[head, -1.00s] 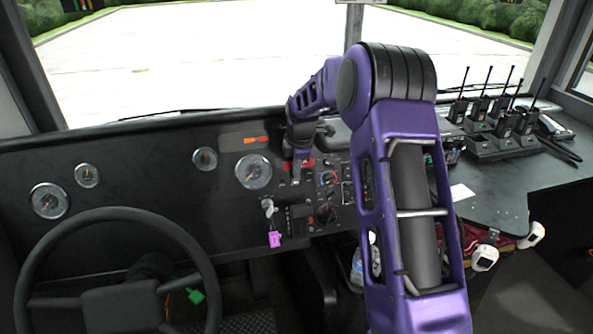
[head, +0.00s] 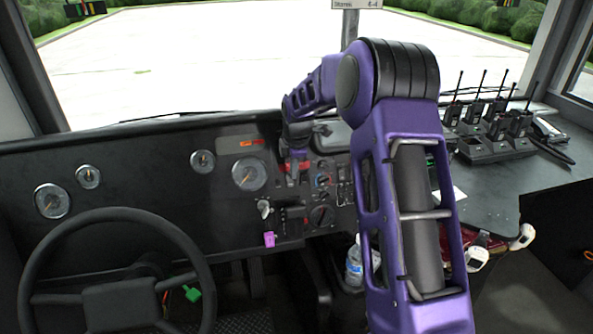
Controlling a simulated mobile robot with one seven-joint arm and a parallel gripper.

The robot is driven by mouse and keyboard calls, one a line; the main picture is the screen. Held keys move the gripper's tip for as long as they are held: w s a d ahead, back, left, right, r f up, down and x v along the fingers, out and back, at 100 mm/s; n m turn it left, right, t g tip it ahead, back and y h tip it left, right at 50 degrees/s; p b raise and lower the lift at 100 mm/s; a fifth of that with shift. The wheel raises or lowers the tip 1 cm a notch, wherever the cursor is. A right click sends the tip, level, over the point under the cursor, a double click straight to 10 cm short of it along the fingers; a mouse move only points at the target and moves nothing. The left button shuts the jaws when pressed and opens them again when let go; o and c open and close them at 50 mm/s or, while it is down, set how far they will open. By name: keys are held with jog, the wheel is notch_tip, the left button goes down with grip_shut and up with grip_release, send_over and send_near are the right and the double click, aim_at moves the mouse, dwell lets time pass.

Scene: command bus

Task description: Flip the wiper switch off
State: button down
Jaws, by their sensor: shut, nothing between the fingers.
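My purple arm reaches forward to the dashboard's centre switch panel (head: 334,196). My gripper (head: 292,181) points down at the panel's upper left, by a small red part (head: 304,166). Its fingers are together and hold nothing. They are close to the panel face; I cannot tell whether they touch it. No switch can be read as the wiper switch at this size. The wrist hides part of the panel top, and my forearm covers its right side.
A steering wheel (head: 113,279) stands at the lower left, with gauges (head: 249,174) behind it. Keys with a pink tag (head: 269,239) hang left of the panel. Radios in a charger (head: 495,143) stand on the right console. A water bottle (head: 354,262) is beside my forearm.

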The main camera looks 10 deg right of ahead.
jog(key=w+p+v, duration=0.1)
jog(key=v, duration=0.9)
jog(key=shift+w+r, duration=0.25)
jog(key=shift+r, duration=0.15)
